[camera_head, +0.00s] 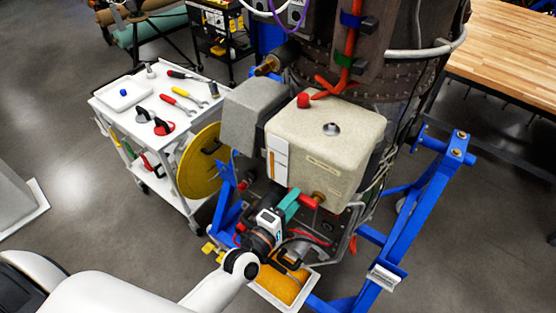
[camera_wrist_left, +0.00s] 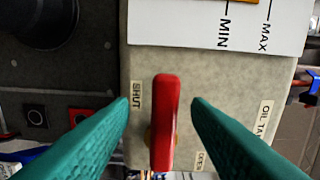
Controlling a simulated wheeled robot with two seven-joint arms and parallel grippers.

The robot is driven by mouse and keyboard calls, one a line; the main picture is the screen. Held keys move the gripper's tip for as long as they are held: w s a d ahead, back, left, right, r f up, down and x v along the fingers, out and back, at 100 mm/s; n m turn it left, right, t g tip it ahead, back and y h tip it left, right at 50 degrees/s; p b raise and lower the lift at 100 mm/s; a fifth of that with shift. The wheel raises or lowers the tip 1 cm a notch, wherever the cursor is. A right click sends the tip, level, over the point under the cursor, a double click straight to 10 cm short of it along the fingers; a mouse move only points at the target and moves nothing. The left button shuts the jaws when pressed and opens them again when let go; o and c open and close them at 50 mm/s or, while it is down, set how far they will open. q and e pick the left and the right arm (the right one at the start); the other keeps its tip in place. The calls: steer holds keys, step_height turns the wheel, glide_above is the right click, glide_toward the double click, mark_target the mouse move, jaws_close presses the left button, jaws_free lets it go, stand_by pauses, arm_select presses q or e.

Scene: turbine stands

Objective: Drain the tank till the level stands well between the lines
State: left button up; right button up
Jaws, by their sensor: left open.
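In the left wrist view the plate (camera_wrist_left: 190,25) reads MIN and MAX; the orange is cut off by the top edge, and I cannot read the level exactly. A red valve handle (camera_head: 306,200) sits low on the tank, and in the wrist view (camera_wrist_left: 163,122) it lies between my fingers beside a SHUT label (camera_wrist_left: 136,93). My left gripper (camera_head: 293,200), with teal fingers, is open around the handle, with gaps on both sides. My right gripper is out of view.
A white-rimmed tray (camera_head: 268,296) with orange contents lies below the tank. A white tool cart (camera_head: 190,165) with pliers and a yellow disc (camera_head: 200,162) stand left. A blue frame post (camera_head: 425,205) and a wooden bench (camera_head: 510,50) are at right.

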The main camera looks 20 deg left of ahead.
arm_select(q)
steer(key=v, duration=0.8)
steer(key=shift+s+p, duration=0.2)
steer(key=shift+p, duration=0.15)
steer(key=shift+a, duration=0.1)
stand_by(0.3)
steer(key=s+a+f+m+g+y+b, duration=0.1)
steer(key=s+f+m+g+b, duration=0.15)
steer(key=f, duration=0.85)
steer(key=s+a+f+m+g+b, duration=0.2)
steer(key=f+m, duration=0.1)
steer(key=f, duration=0.8)
steer(key=s+a+f+m+g+y+b, duration=0.1)
steer(key=s+f+m+g+b, duration=0.2)
steer(key=f, duration=0.9)
steer(key=s+a+f+m+g+y+b, duration=0.1)
steer(key=s+a+f+m+g+b, duration=0.1)
steer(key=s+f, duration=1)
steer(key=s+a+f+m+g+y+b, duration=0.1)
steer(key=s+a+f+m+g+b, duration=0.1)
steer(key=s+f+m+g+b, duration=0.2)
steer(key=s+f+m+g, duration=0.3)
steer(key=s+f, duration=0.4)
steer(key=s, duration=0.1)
steer(key=shift+a+f+m+y, duration=0.25)
steer(key=shift+f+m+y, duration=0.05)
steer(key=shift+f+m, duration=0.1)
steer(key=shift+c, duration=0.2)
